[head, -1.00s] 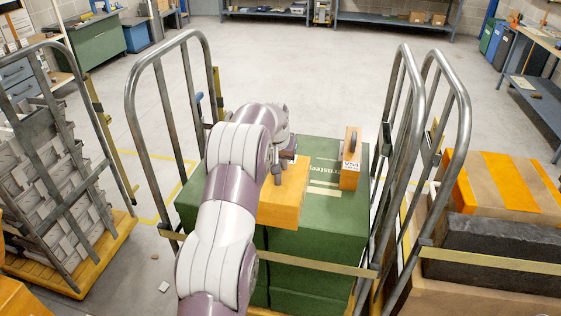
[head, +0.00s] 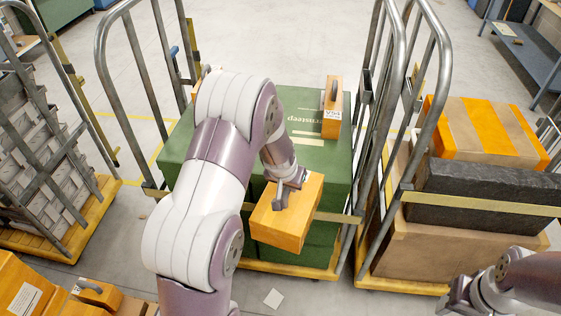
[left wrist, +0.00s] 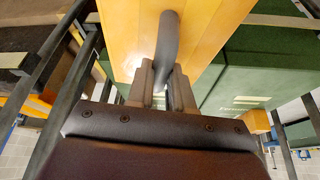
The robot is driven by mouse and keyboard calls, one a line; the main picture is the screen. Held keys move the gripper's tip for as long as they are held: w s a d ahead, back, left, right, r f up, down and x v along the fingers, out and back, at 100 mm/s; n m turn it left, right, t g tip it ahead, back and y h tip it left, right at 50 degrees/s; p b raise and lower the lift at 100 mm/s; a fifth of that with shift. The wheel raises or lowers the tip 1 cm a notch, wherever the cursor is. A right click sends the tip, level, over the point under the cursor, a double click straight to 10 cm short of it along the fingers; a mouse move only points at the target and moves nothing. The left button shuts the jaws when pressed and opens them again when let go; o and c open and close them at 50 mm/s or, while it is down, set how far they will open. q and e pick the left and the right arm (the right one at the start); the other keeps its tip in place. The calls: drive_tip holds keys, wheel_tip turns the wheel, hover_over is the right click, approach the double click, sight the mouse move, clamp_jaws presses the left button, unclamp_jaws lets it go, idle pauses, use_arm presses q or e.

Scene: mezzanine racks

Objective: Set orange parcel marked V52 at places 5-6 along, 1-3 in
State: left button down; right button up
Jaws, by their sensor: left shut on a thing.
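My left gripper (head: 284,194) is shut on the handle of an orange parcel (head: 298,218), which hangs over the front edge of the green boxes (head: 310,165), slightly turned. In the left wrist view the fingers (left wrist: 163,85) close on the dark curved handle (left wrist: 168,38) of the parcel (left wrist: 215,28). No label shows on the held parcel, so I cannot read its mark. A narrow orange parcel marked V54 (head: 332,98) stands upright on the green boxes at the back right. My right gripper (head: 458,297) shows in part at the lower right; its fingers are unclear.
The green boxes stand on a cart with tall tube end frames (head: 375,90) and a yellow deck. A cart at right holds orange-striped (head: 490,130) and dark grey boxes (head: 490,195). A grey-loaded cart (head: 40,150) is at left. Orange parcels (head: 98,292) lie lower left.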

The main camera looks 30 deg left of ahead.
sight(301, 217)
use_arm(q)
drive_tip(key=shift+m, duration=0.5)
drive_tip(key=s+d+f, duration=0.1)
drive_tip(key=d, duration=0.1)
drive_tip(key=s+d+f, duration=0.3)
drive_tip(key=s+d, duration=0.1)
drive_tip(key=shift+s+d+f, duration=0.1)
drive_tip(key=shift+d+f, duration=0.15)
drive_tip(key=shift+f, duration=0.05)
drive_tip(key=shift+a, duration=0.15)
drive_tip(key=shift+a+r, duration=0.1)
